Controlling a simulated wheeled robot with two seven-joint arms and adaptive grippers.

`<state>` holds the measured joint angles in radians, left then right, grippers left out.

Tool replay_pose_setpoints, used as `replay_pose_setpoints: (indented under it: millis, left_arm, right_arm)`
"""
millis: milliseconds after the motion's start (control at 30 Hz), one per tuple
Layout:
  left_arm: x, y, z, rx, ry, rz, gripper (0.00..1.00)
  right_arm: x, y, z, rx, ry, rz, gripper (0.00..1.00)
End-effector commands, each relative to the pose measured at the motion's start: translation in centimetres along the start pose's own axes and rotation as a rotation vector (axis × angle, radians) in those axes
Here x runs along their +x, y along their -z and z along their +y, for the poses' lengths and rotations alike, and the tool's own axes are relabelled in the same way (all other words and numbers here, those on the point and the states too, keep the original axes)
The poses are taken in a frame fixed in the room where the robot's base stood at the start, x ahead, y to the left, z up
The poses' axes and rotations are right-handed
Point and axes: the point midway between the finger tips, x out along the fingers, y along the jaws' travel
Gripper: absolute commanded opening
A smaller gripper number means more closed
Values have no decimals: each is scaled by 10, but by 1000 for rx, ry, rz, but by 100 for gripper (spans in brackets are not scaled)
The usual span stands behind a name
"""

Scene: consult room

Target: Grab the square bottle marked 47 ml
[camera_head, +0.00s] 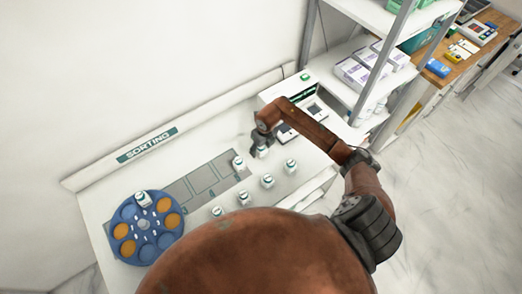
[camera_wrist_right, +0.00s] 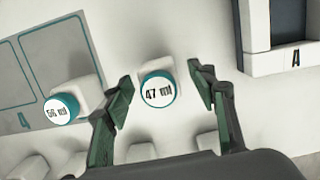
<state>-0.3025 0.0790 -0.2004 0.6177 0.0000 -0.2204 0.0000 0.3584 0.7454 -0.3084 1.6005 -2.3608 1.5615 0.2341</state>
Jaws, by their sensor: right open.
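The square bottle marked 47 ml (camera_wrist_right: 158,90) is white with a teal ring around its label. In the wrist view it sits between the two fingers of my right gripper (camera_wrist_right: 160,80), which is open, with a gap on each side. In the head view my right gripper (camera_head: 260,140) is over the white table at the bottle (camera_head: 263,151), partly covering it. How far the fingertips reach down beside the bottle is hard to tell. My left gripper is not in view.
A bottle marked 56 ml (camera_wrist_right: 62,108) stands to the left in the wrist view. Several similar bottles (camera_head: 267,181) stand nearby. A blue round tray (camera_head: 151,250) is at the left, a white device (camera_head: 290,85) behind, and a shelf (camera_head: 345,100) at the right.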

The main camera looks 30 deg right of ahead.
Motion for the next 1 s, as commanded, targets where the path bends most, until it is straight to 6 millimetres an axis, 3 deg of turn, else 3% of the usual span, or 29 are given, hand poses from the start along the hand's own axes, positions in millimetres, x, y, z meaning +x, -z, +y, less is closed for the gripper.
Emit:
replay_pose_setpoints:
  millis: [200, 833, 1000]
  left_arm:
    - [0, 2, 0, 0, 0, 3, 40]
    - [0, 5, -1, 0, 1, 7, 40]
    - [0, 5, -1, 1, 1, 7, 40]
  right_arm:
    - [0, 0, 0, 0, -1, -1, 52]
    - [0, 0, 0, 0, -1, -1, 8]
    - [0, 0, 0, 0, -1, -1, 7]
